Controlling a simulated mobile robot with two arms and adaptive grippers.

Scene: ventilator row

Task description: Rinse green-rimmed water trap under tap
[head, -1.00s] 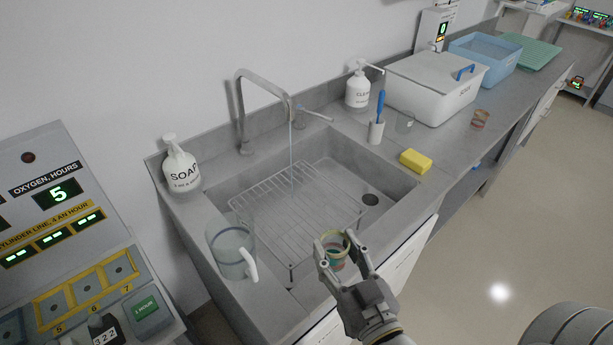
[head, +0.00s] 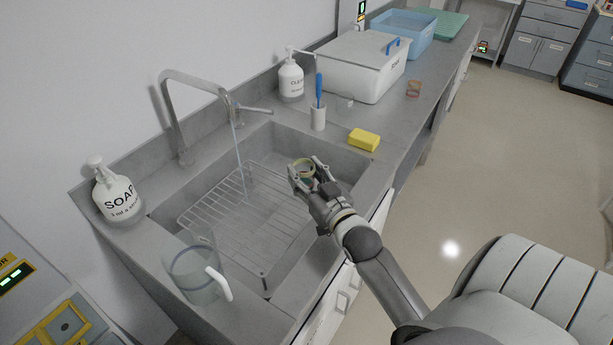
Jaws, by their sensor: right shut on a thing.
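My right gripper (head: 308,178) is shut on the green-rimmed water trap (head: 303,168), a small clear cup with a yellowish-green rim. It holds the trap over the right part of the sink (head: 286,262), to the right of the water stream. The tap (head: 168,105) is a bent grey spout at the back wall, and a thin stream of water (head: 239,155) falls from it into the sink. The trap is apart from the stream. The trap's lower part is partly hidden by the gripper fingers. My left gripper is not in view.
A wire rack (head: 236,212) lies in the sink. A clear jug (head: 192,272) stands on the front left rim and a soap bottle (head: 117,194) at the left. A yellow sponge (head: 364,140), brush holder (head: 318,118), white pump bottle (head: 291,80) and lidded white box (head: 362,75) stand right.

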